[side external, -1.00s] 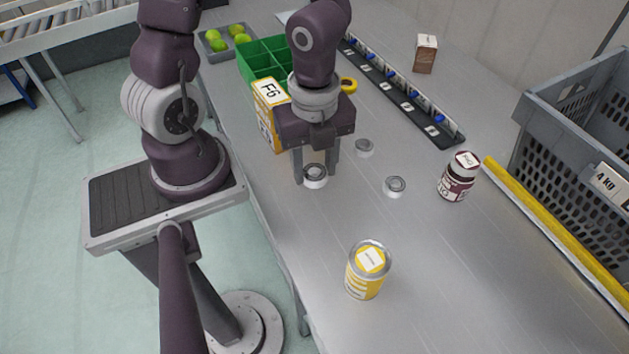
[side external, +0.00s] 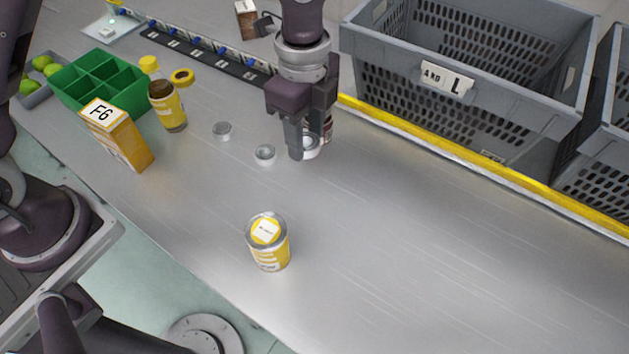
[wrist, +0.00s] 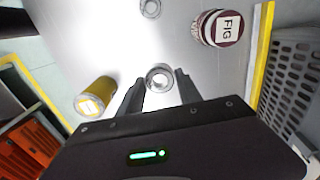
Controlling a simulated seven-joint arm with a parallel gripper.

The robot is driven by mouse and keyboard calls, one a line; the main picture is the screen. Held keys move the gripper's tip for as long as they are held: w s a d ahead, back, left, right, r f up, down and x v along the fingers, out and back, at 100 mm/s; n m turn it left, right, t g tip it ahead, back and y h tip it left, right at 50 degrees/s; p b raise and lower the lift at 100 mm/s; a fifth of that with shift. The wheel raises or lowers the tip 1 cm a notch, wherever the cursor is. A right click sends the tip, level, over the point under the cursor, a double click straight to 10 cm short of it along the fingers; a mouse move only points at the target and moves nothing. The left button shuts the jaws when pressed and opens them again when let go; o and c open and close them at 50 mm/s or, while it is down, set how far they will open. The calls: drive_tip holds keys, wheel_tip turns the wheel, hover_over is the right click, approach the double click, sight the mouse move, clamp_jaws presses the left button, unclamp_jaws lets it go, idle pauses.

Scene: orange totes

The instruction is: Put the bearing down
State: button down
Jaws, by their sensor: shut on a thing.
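My gripper (side external: 309,148) is shut on a silver ring-shaped bearing (side external: 313,145) and points straight down over the bench. The bearing also shows in the wrist view (wrist: 160,76), between the two fingertips with its bore facing the camera. I cannot tell whether its underside touches the bench or hangs just above it. Two similar metal rings stand on the bench to the left of the gripper, a nearer one (side external: 265,154) and a farther one (side external: 222,131). One ring shows at the top of the wrist view (wrist: 150,8).
A dark jar labelled FIG (wrist: 222,28) stands close behind my gripper, mostly hidden in the side view. A yellow can (side external: 268,243) stands in front. A yellow strip (side external: 480,160) and grey crates (side external: 450,85) lie to the right. The front-right bench is clear.

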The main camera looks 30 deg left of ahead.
sight(315, 184)
drive_tip(key=f, duration=0.3)
drive_tip(key=d+f, duration=0.1)
drive_tip(key=f, duration=0.6)
drive_tip(key=shift+w+d, duration=0.2)
drive_tip(key=shift+w, duration=0.15)
drive_tip(key=shift+f, duration=0.15)
drive_tip(key=c, duration=0.8)
unclamp_jaws()
